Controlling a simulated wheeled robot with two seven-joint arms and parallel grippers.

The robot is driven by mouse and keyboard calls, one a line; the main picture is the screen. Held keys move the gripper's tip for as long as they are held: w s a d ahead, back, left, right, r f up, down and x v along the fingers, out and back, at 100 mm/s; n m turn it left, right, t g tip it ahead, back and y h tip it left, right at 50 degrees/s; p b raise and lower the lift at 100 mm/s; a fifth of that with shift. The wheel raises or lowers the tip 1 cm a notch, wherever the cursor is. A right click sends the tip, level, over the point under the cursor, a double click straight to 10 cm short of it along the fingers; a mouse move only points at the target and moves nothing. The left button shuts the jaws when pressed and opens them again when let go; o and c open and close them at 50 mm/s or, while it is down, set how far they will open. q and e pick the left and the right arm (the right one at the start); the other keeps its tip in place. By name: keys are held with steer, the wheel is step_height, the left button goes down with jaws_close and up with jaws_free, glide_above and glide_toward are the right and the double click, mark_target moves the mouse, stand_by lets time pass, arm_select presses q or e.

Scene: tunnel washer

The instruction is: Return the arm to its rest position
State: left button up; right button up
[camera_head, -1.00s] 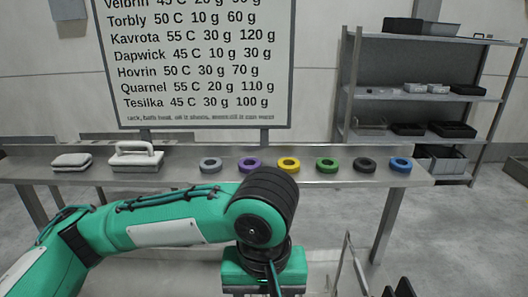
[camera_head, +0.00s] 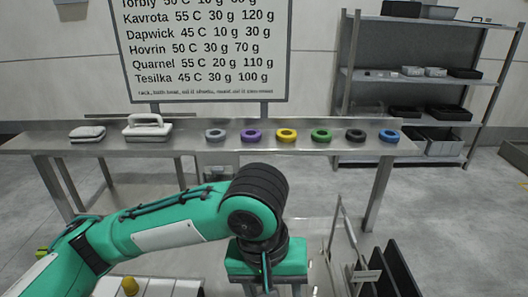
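My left arm comes in from the left, green with black joints. It bends down at the elbow near the middle of the view. My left gripper (camera_head: 268,287) hangs at the bottom edge, below the green wrist block. Its fingertips are cut off by the frame, so its opening and anything in it are hidden. It is in front of the steel table (camera_head: 200,172) and apart from it. My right gripper is not in view.
The table bears a grey pad (camera_head: 87,133), a handled white block (camera_head: 147,127) and a row of coloured rings (camera_head: 286,135). A thin metal frame (camera_head: 338,235) and dark upright panels (camera_head: 402,272) stand at lower right. A yellow knob (camera_head: 130,286) is at lower left. Shelves (camera_head: 420,78) stand behind.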

arm_select(q)
steer(key=w+a+f+t+h, duration=0.1)
steer(key=a+f+t+h, duration=0.15)
steer(key=f, duration=0.55)
steer(key=w+a+f+t+h, duration=0.1)
steer(key=a+f+h, duration=0.15)
steer(key=f, duration=0.55)
steer(key=s+a+f+y, duration=0.3)
steer(key=s+a+f, duration=0.35)
steer(key=a, duration=0.35)
steer(key=s+a+f+y, duration=0.3)
steer(key=s+a+f, duration=0.3)
steer(key=a, duration=0.4)
step_height(320, 180, down, 32)
steer(key=m+g, duration=0.1)
steer(key=s+a+f+g, duration=0.1)
steer(key=s+a+f, duration=0.1)
steer(key=s+f, duration=1.7)
steer(key=shift+a+y, duration=0.3)
steer(key=shift+a, duration=0.1)
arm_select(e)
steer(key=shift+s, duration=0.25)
arm_select(q)
steer(key=shift+s, duration=0.1)
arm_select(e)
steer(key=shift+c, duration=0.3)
